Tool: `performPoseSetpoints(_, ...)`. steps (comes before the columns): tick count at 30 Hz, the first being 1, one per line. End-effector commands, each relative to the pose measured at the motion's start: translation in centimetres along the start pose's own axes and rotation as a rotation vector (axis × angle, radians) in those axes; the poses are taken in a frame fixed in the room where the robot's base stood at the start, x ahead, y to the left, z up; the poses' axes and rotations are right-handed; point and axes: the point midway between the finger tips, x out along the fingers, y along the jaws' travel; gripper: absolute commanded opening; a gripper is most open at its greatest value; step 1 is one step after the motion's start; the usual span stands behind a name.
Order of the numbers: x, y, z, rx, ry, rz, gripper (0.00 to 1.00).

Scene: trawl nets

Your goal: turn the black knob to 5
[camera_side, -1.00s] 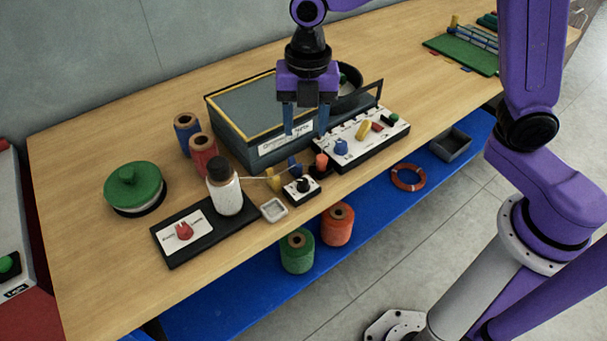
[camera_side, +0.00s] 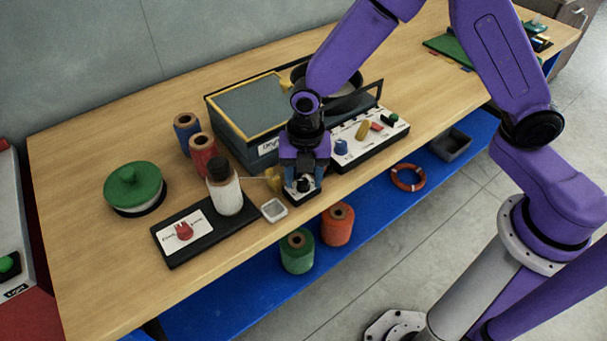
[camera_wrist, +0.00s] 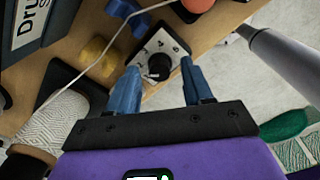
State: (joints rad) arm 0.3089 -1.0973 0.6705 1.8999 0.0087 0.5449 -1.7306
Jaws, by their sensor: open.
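The black knob (camera_wrist: 159,65) sits on a small white-faced dial box (camera_wrist: 148,48) with markings around it, too small to read. In the side view the knob (camera_side: 303,186) shows just below my gripper (camera_side: 303,180), near the table's front edge. My gripper is open, and its blue fingers point down at the dial box. In the wrist view my gripper (camera_wrist: 158,90) has one finger on each side of the knob's near side, with gaps between them and the knob. Whether the fingertips reach down to knob height I cannot tell.
A white bottle (camera_side: 226,195) on a black base stands left of the dial box, with a line running from it. A small grey tray (camera_side: 274,210) is close by. A panel of coloured knobs (camera_side: 368,136) is right. A yellow piece (camera_wrist: 98,55) is near the dial.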

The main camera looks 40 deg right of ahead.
Motion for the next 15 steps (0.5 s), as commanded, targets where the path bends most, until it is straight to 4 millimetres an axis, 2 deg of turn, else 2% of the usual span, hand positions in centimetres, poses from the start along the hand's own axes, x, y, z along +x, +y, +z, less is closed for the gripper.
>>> performPoseSetpoints(7, 0.08, 0.02, 0.0, 0.0, 0.0, 0.001, 0.51)
performPoseSetpoints(8, 0.08, 0.02, 0.0, 0.0, 0.0, 0.001, 0.47)
performPoseSetpoints(12, 0.07, 0.01, 0.0, 0.0, 0.0, 0.0, 0.02)
performPoseSetpoints(15, 0.07, 0.01, -0.01, 0.0, 0.0, 0.0, 0.0)
